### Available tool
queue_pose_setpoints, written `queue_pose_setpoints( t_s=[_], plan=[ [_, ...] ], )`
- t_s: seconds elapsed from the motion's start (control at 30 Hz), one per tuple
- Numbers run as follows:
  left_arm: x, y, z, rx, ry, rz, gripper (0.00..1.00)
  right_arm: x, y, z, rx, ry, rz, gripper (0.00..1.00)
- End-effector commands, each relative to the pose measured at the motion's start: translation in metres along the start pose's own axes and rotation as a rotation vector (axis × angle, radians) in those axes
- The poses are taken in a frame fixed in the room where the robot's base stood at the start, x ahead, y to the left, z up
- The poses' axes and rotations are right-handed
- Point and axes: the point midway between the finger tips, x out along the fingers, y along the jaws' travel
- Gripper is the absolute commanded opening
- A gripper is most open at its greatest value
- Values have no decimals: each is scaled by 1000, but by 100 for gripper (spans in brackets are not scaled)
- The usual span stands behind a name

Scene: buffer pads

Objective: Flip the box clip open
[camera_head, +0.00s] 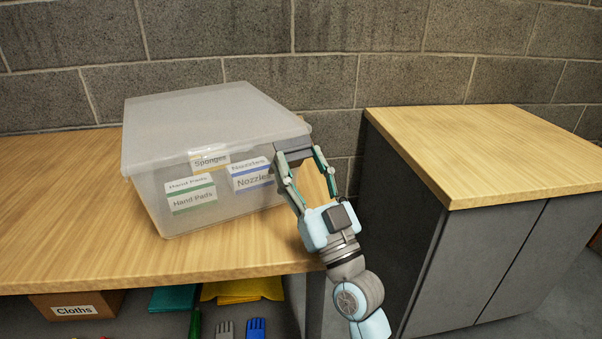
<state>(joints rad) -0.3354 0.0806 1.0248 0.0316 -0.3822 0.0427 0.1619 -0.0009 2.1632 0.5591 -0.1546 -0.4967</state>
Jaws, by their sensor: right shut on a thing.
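A translucent plastic box (160,125) with a pale lid (210,110) stands on the wooden counter at the left, with the lid on top. Labelled packs show through its front wall. A dark grey clip (293,145) sits at the lid's right edge. My right gripper (299,157) reaches up from the lower right, with its fingers on either side of the clip and shut on it. The fingers partly hide the clip and the box's right end. I cannot tell how far the clip is turned. My left gripper is not in view.
The box rests on a wooden counter (60,240). A taller wood-topped cabinet (500,150) stands at the right. A block wall (330,50) rises behind. On a shelf below are a box labelled Cloths (75,307), folded cloths and gloves. The counter's front left is clear.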

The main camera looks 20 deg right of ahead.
Motion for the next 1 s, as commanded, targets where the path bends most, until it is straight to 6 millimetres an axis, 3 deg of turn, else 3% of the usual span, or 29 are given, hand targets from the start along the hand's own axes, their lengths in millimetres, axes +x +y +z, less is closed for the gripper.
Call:
queue_pose_setpoints(
  t_s=[0.27,0.3,0.43,0.77,0.87,1.0],
  plan=[
    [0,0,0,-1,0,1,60,0,0,0,1,-1,0,0],
    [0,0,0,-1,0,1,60,0,0,0,1,-1,0,51],
    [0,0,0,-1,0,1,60,0,0,0,1,-1,0,70],
    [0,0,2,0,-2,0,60,1,0,-2,0,0,-2,70],
    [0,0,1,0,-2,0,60,8,-1,-11,-2,3,-6,70],
    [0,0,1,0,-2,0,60,26,0,-38,-2,8,-2,70]
  ],
)
